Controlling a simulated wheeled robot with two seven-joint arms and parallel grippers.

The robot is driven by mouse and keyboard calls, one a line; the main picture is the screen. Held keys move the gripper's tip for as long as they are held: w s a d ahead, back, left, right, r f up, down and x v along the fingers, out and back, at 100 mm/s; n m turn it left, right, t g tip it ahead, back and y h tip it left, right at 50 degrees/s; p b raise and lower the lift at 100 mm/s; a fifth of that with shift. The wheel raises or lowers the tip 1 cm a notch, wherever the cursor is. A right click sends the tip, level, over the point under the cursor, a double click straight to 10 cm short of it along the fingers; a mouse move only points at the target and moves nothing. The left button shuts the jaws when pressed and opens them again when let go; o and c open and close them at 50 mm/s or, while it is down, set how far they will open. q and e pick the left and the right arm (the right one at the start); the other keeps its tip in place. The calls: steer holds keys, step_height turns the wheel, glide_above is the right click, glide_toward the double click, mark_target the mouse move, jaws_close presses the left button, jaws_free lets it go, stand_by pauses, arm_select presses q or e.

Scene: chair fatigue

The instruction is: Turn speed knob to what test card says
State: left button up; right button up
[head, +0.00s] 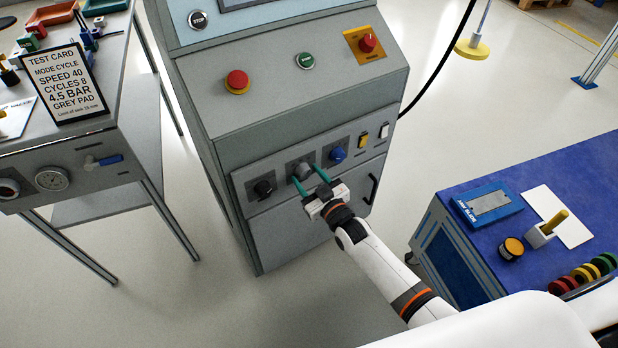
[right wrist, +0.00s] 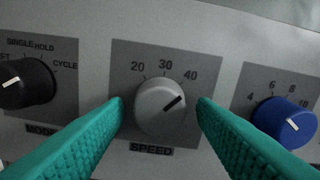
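The test card (head: 64,84) on the left bench reads mode CYCLE, SPEED 40, CYCLES 8, 4.5 BAR, GREY PAD. The grey speed knob (right wrist: 160,106) is in the middle of the cabinet's knob panel, and it also shows in the head view (head: 302,176). Its dark pointer line aims up and right, roughly towards the 40 mark. My right gripper (head: 306,181) is open, with its green fingers on either side of the speed knob. In the right wrist view a small gap shows between each finger and the knob. My left gripper is not in view.
The black mode knob (right wrist: 26,84) is left of the speed knob, its pointer to the left. The blue knob (right wrist: 284,122) is close on the right. A red button (head: 237,81) and green button (head: 305,61) sit above. A blue-topped bench (head: 590,165) stands at right.

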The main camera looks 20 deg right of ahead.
steer(key=shift+o, duration=0.2)
steer(key=shift+s, duration=0.1)
steer(key=shift+s+d, duration=0.1)
steer(key=shift+s, duration=0.2)
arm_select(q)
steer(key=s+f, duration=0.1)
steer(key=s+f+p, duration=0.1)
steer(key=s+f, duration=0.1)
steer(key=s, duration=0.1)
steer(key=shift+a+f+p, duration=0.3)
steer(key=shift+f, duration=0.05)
arm_select(e)
steer(key=v, duration=1.1)
